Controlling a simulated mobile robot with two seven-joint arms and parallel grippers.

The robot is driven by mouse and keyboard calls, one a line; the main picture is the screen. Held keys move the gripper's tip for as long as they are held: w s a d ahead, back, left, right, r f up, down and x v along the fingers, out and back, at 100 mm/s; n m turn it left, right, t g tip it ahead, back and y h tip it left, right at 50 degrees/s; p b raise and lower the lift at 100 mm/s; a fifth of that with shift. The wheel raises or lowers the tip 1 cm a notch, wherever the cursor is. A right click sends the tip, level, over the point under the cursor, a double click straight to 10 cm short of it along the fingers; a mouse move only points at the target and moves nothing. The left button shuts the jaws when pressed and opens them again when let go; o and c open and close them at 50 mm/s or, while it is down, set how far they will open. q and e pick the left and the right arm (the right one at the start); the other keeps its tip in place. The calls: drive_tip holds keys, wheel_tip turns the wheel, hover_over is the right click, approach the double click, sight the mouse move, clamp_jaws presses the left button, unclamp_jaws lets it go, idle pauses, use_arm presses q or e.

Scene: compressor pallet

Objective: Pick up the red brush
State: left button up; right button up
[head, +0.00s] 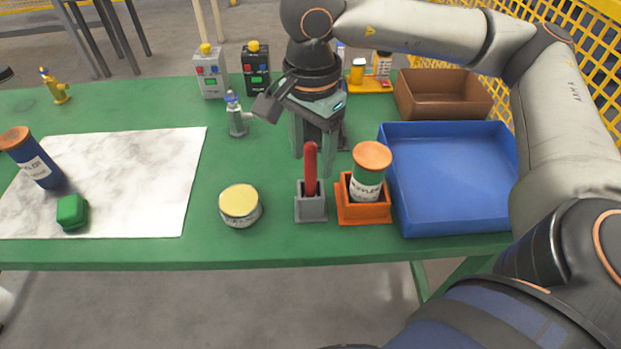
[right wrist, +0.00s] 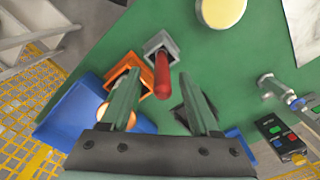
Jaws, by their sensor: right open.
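The red brush (head: 310,172) stands upright in a small grey holder (head: 311,208) on the green table; only its red handle shows. My right gripper (head: 318,150) is open and empty, pointing down just behind the handle in the head view. In the right wrist view, the brush (right wrist: 162,76) shows in the gap between the spread fingers (right wrist: 159,88), near their tips, with the grey holder (right wrist: 157,43) beyond. The fingers do not visibly touch it. My left gripper is not in view.
An orange holder (head: 364,213) with a green canister (head: 367,185) stands directly right of the grey one. A blue tray (head: 450,180) and brown box (head: 440,95) lie farther right. A yellow-lidded tin (head: 240,203) stands left. Bare table lies between tin and grey holder.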

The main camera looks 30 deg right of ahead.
sight(311, 166)
wheel_tip(311, 166, down, 3)
drive_tip(key=shift+w+f, duration=0.15)
drive_tip(key=shift+c, duration=0.2)
clamp_jaws()
idle(0.4)
